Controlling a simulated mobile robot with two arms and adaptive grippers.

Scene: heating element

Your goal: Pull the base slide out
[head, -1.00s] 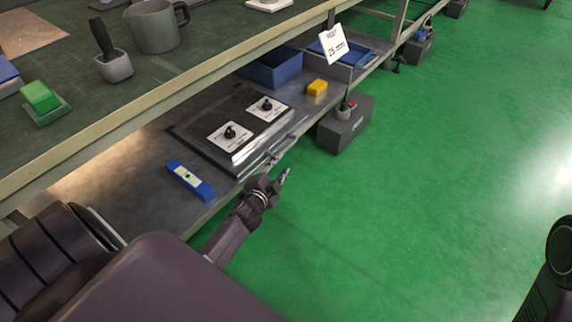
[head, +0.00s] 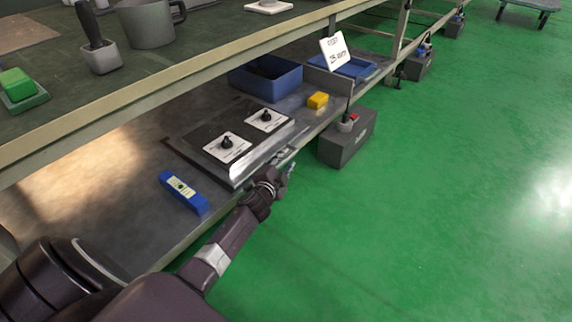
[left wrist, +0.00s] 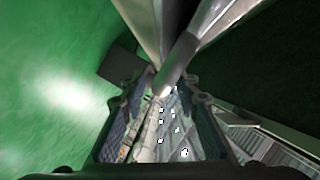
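The base slide (head: 222,150) is a dark flat plate on the lower shelf, with two white knob panels on top and a metal front edge. A bar handle (head: 281,157) runs along its front. My left gripper (head: 288,174) is at this front side, beside the handle. In the left wrist view its two fingers (left wrist: 166,112) are apart, and a round metal bar (left wrist: 182,62) reaches in between or just beyond the fingertips. I cannot tell whether they touch it. My right gripper is not in view.
A blue level-like tool (head: 184,193) lies left of the slide. A yellow block (head: 317,100) and a blue bin (head: 266,78) are behind it. A grey control box (head: 346,140) stands beyond the shelf edge. The upper worktop (head: 190,62) overhangs. Green floor in front is clear.

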